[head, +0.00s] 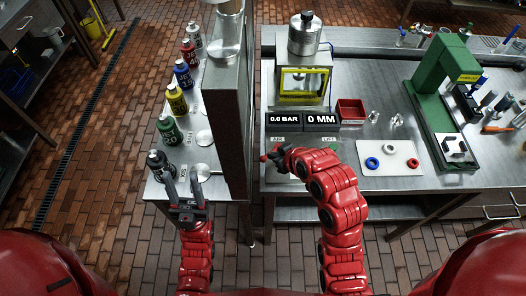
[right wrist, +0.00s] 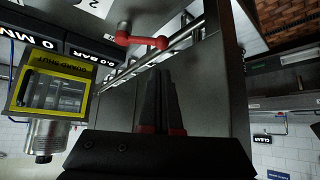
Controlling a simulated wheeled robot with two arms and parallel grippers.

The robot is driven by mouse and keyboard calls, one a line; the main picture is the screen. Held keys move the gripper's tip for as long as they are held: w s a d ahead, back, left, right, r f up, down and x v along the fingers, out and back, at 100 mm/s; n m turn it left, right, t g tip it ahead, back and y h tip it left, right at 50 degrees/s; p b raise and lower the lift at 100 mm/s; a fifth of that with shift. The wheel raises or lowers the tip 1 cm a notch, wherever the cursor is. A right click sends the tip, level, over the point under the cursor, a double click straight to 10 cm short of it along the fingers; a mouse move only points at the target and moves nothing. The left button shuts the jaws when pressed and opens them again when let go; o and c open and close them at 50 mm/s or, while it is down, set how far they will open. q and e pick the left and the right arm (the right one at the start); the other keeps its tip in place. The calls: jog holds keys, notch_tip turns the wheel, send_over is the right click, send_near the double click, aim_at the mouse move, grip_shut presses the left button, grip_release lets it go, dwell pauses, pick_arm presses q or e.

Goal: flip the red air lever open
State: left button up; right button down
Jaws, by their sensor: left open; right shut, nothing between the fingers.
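The red air lever (right wrist: 145,41) shows in the right wrist view as a red bar on a grey stem, lying roughly across the picture. My right gripper (right wrist: 160,80) is shut and empty, its dark fingertips just short of the lever; contact cannot be told. In the head view my right arm reaches to the AIR label (head: 277,140) on the steel bench, and the wrist partly hides the lever. My left gripper (head: 187,180) is open and empty, at the near edge of the left bench beside a black bottle (head: 160,164).
Displays reading 0.0 BAR (head: 284,121) and 0 MM (head: 321,120) stand behind the lever, before a yellow-framed guard (head: 303,85). A tall steel partition (head: 227,125) rises on the left. A red tray (head: 351,111), white ring board (head: 390,157) and green press (head: 436,75) stand right.

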aim_at(263, 156)
jog(key=b+x, duration=0.2)
jog(key=x, duration=0.7)
jog(key=shift+s, duration=0.1)
jog(key=shift+w+a+f, duration=0.2)
jog(key=shift+w+f, duration=0.15)
jog(key=shift+w, duration=0.05)
